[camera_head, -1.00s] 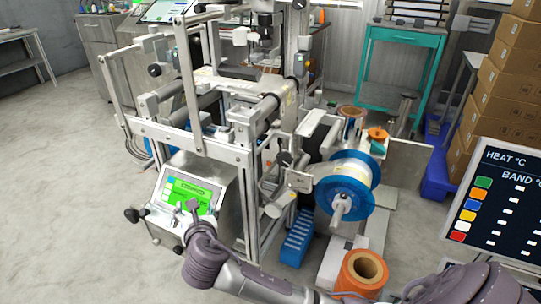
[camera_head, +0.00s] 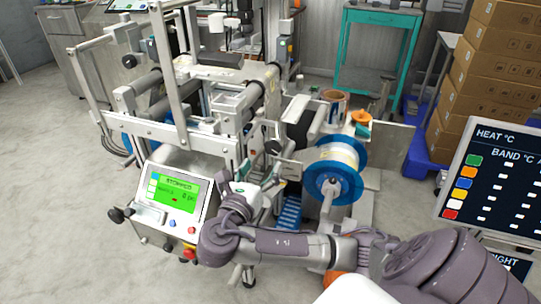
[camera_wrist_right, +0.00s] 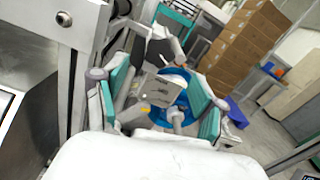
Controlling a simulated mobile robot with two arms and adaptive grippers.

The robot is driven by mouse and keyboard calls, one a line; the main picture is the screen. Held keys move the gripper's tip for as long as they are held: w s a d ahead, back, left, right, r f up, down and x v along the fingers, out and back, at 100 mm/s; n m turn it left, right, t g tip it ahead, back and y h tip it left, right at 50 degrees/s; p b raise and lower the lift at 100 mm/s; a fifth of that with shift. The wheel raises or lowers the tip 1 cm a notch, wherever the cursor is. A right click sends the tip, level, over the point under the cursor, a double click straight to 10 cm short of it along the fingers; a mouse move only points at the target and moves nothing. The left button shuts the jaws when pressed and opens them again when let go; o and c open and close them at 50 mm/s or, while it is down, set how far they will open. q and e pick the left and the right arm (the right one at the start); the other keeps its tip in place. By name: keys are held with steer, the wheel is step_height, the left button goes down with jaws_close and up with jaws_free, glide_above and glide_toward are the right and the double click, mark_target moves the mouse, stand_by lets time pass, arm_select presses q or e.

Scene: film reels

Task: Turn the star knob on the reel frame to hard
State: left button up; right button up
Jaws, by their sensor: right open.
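The reel frame (camera_head: 180,140) is a grey metal machine that fills the middle of the head view. A small black knob (camera_head: 273,147) shows on its right side, beside a light plate (camera_head: 288,170). In the right wrist view a dark knob-like part (camera_wrist_right: 163,45) stands just behind the marked plate (camera_wrist_right: 160,88); the markings are too small to read. My right gripper (camera_head: 262,174) is in front of this plate. In the right wrist view its teal-padded fingers (camera_wrist_right: 158,84) are spread, with nothing held between them. My left gripper is out of view.
A blue-flanged reel (camera_head: 335,168) stands just right of the plate. A control panel (camera_head: 172,196) with a green screen reading STOPPED is left of my right arm. A heat display (camera_head: 495,180) is at the right, with stacked boxes (camera_head: 495,75) behind.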

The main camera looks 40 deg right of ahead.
mark_target(272, 150)
steer(key=b+x, duration=0.1)
steer(key=x, duration=0.6)
